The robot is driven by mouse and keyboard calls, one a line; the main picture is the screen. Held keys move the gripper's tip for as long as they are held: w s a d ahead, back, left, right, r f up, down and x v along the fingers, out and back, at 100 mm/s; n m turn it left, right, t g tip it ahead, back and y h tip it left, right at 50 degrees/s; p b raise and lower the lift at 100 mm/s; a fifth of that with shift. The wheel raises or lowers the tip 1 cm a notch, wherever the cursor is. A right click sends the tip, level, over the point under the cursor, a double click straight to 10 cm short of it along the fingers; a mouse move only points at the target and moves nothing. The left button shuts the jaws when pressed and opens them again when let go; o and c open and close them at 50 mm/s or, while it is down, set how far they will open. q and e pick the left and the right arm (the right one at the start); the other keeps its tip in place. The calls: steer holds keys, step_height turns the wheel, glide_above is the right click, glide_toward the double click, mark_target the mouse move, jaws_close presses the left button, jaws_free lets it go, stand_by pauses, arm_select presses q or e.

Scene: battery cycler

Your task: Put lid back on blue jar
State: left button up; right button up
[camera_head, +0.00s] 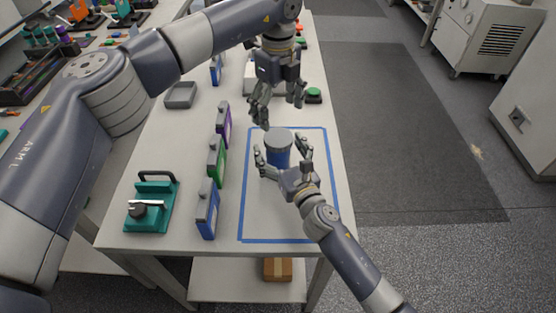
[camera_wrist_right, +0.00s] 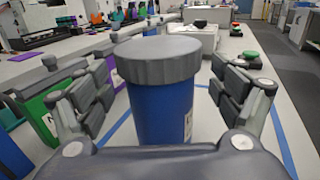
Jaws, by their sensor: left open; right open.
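The blue jar (camera_head: 278,155) stands upright inside the blue taped outline on the bench. It also shows large in the right wrist view (camera_wrist_right: 160,112). The grey lid (camera_head: 278,135) sits on top of the jar and looks level in the wrist view (camera_wrist_right: 158,60). I cannot tell whether it is screwed tight. My right gripper (camera_head: 281,160) is open, with its fingers on either side of the jar; gaps show between fingers and jar in the wrist view. My left gripper (camera_head: 280,112) is open and empty, pointing down just beyond and above the jar.
Purple (camera_head: 223,124), green (camera_head: 216,160) and blue (camera_head: 207,208) upright cases stand left of the outline. A teal device (camera_head: 152,203) is at the front left. A grey tray (camera_head: 180,95) and a green button (camera_head: 313,95) lie farther back. The front of the outline is clear.

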steer(key=shift+w+a, duration=0.15)
steer(key=shift+w, duration=0.2)
steer(key=shift+s+r, duration=0.1)
steer(key=shift+c, duration=0.2)
jaws_close()
arm_select(q)
steer(key=n, duration=0.9)
steer(key=shift+r, duration=0.1)
